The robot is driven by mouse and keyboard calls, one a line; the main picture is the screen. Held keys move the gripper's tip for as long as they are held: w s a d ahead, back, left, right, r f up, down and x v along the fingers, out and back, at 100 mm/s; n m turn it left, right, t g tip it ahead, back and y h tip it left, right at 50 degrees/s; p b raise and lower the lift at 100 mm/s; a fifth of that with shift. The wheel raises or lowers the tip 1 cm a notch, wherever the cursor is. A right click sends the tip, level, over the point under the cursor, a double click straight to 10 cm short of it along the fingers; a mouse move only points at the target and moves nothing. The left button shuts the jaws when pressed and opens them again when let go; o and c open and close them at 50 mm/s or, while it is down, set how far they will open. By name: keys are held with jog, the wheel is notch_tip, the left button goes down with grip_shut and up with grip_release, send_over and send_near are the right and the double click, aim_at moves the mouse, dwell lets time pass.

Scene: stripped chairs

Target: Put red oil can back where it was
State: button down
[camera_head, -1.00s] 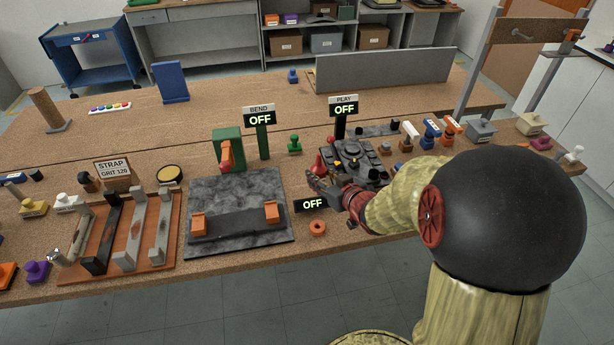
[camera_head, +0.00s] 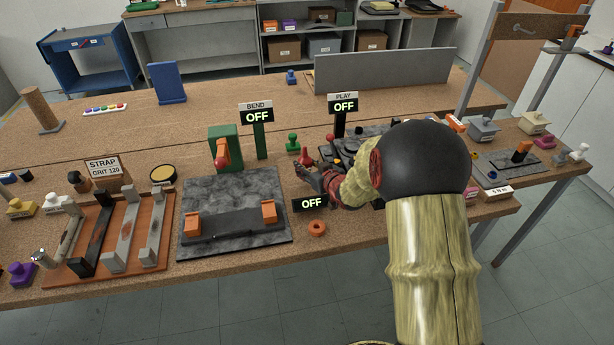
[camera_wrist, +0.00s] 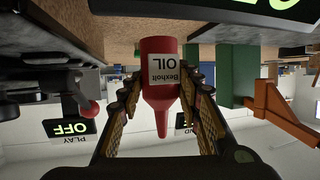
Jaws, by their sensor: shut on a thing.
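The red oil can (camera_wrist: 160,75) has a white label reading "Bexholt OIL" and a narrow spout. It appears upside down in the wrist view. My gripper (camera_wrist: 165,98) is shut on it, with one finger on each side of its body. In the head view the can (camera_head: 305,158) shows as a small red shape at the tip of my gripper (camera_head: 311,171), over the bench between the grey slab and the dark fixture. I cannot tell whether its base touches the bench.
A low OFF display (camera_head: 311,203) and an orange ring (camera_head: 317,228) are in front of my gripper. A green stand with an orange lever (camera_head: 222,154), the BEND sign (camera_head: 257,113) and a green knob (camera_head: 292,142) are nearby. The dark fixture (camera_head: 352,140) is partly hidden by my arm.

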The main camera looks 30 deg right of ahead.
jog(key=shift+w+f+b, duration=0.1)
jog(key=shift+f+b, duration=0.7)
jog(key=shift+f, duration=0.85)
jog(key=shift+f, duration=0.2)
jog(key=c, duration=1.3)
grip_release()
jog(key=shift+o, duration=0.3)
